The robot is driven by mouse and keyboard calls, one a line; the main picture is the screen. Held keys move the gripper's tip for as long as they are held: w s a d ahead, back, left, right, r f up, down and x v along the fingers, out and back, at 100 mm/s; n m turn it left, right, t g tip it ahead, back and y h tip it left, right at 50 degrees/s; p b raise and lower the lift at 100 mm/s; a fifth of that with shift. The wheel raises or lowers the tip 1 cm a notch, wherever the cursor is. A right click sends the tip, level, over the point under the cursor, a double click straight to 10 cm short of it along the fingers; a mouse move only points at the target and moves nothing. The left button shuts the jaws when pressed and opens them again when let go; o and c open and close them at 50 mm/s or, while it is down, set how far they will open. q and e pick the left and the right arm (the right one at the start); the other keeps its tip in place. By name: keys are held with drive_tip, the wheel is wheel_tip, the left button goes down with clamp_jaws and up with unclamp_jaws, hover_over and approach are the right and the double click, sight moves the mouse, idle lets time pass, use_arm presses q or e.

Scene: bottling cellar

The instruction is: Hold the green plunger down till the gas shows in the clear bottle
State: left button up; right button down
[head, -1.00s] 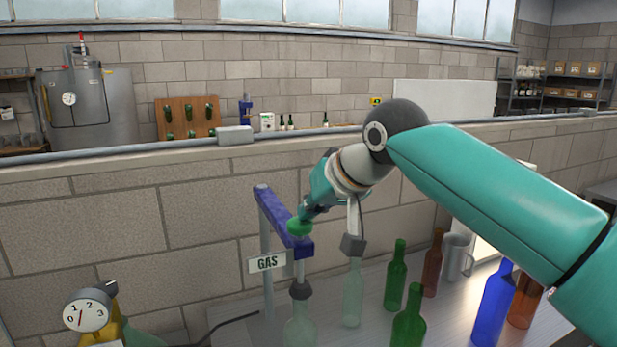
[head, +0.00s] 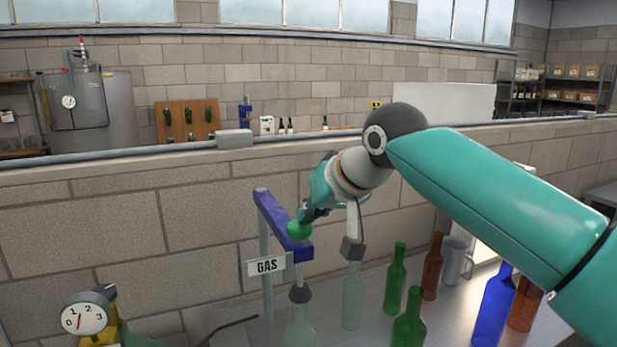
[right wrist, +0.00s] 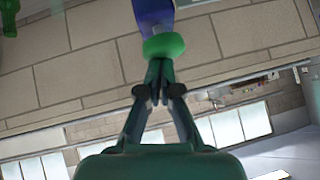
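The green plunger (head: 299,230) is a round knob on top of the blue arm of the gas stand (head: 272,216), above a "GAS" sign. My right gripper (head: 311,214) is at the plunger from above. The right wrist view shows its fingers (right wrist: 158,75) closed together, with their tips against the plunger (right wrist: 163,47), not around it. The clear bottle (head: 300,330) stands upright under the stand, its neck at the dark filling head; its bottom is cut off. I cannot make out bubbles in it. My left gripper is not in view.
A second clear bottle (head: 352,300), green bottles (head: 396,280), a brown bottle (head: 433,268), a blue bottle (head: 492,315) and a grey mug (head: 455,262) stand to the right. A dial gauge (head: 85,312) is at lower left. A block wall (head: 110,230) runs behind.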

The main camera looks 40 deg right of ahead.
drive_tip(key=shift+a+f, duration=0.2)
drive_tip(key=shift+f, duration=0.65)
drive_tip(key=shift+d+r+p, duration=0.1)
drive_tip(key=shift+r+p, duration=0.35)
drive_tip(key=shift+r, duration=0.05)
drive_tip(key=r+p, duration=0.2)
drive_tip(key=r, duration=0.1)
drive_tip(key=r+p, duration=0.1)
drive_tip(key=shift+w+d+r, duration=0.1)
drive_tip(key=shift+d+r, duration=0.1)
drive_tip(key=shift+d, duration=0.2)
drive_tip(key=v, duration=1)
drive_tip(key=shift+d+p, duration=0.2)
drive_tip(key=shift+p, duration=0.15)
drive_tip(key=shift+r, duration=0.15)
